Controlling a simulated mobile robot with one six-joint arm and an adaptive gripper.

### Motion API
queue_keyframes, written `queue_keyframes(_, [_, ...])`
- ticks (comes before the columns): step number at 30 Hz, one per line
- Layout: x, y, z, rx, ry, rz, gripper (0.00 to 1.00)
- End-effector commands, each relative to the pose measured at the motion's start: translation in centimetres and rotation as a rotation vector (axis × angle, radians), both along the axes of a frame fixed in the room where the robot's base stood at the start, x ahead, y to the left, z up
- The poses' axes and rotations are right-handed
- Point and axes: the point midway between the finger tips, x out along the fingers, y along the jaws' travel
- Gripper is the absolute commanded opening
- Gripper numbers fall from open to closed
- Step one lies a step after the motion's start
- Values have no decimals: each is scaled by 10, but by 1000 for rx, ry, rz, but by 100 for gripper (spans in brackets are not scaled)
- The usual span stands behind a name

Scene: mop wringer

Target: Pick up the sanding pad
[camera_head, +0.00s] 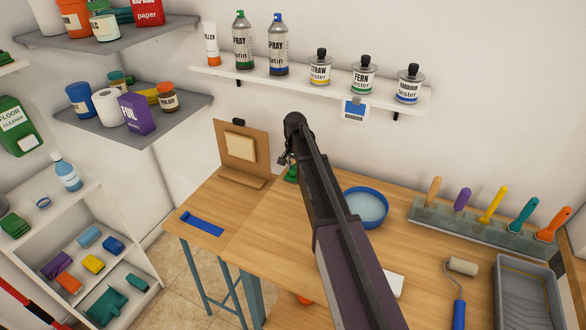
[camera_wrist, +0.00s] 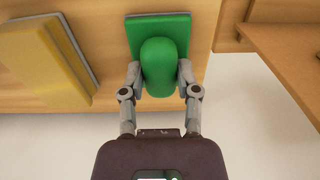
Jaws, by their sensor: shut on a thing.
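The sanding pad (camera_wrist: 165,66) is a green block with a rounded green grip and a thin grey layer along its edge. In the wrist view both fingers of my gripper (camera_wrist: 159,80) are closed on the sides of the rounded grip. In the head view a small green part of the pad (camera_head: 291,174) shows at the end of my arm, and my arm hides most of it. It is over or on the wooden workbench (camera_head: 245,220); I cannot tell whether it touches the surface.
A cardboard-brown stand with a pale yellow block (camera_head: 240,147) is left of my gripper. A blue bowl (camera_head: 366,207) is to the right. A rack of colored-handled tools (camera_head: 480,230), a roller (camera_head: 461,280) and a grey tray (camera_head: 528,295) lie farther right. A shelf of cans (camera_head: 310,86) hangs above.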

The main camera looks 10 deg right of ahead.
Motion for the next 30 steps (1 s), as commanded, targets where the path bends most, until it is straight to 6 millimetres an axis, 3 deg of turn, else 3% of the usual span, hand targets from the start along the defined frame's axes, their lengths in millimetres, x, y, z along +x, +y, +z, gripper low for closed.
queue_keyframes(13, [0,0,36,0,0,0,0])
queue_keyframes(24, [-89,-16,40,0,0,-1,0])
queue_keyframes(30, [-126,-23,43,0,0,0,0])
